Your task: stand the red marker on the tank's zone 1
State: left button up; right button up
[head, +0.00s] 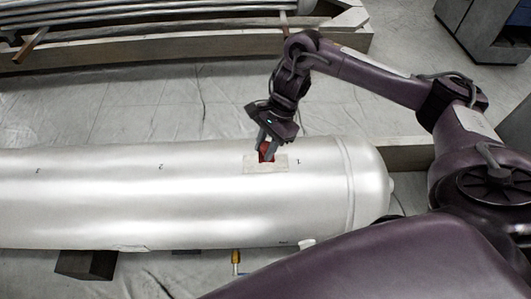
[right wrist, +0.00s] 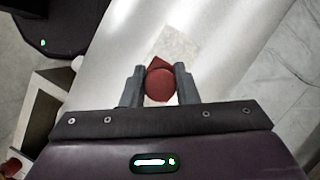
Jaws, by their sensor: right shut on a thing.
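The silver tank (head: 120,205) lies on its side across the head view, and its pale wall (right wrist: 225,50) fills the middle of the right wrist view. A pale square patch (head: 251,167) lies on its upper side towards the right end; it also shows in the right wrist view (right wrist: 182,43). Small dark zone numbers are spaced along the tank, too small to read surely. My right gripper (head: 266,153) is shut on the red marker (right wrist: 159,84), over the patch. Whether the marker's base touches the patch cannot be told. My left gripper is out of view.
A timber frame with metal pipes (head: 150,15) lies behind the tank at the upper left. A grey cabinet (head: 485,25) stands at the upper right. A dark block (head: 88,264) sits under the tank. Sheeted floor (head: 150,105) between frame and tank is clear.

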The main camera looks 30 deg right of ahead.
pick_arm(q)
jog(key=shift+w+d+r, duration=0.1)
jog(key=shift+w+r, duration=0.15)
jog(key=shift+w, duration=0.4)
pick_arm(e)
jog(key=shift+f, duration=1.2)
jog(key=shift+f, duration=0.1)
jog(key=o, duration=1)
pick_arm(q)
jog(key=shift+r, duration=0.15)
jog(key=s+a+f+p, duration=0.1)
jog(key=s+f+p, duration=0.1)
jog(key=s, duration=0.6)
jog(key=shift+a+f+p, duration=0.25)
jog(key=shift+p, duration=0.6)
pick_arm(e)
jog(key=v, duration=1.2)
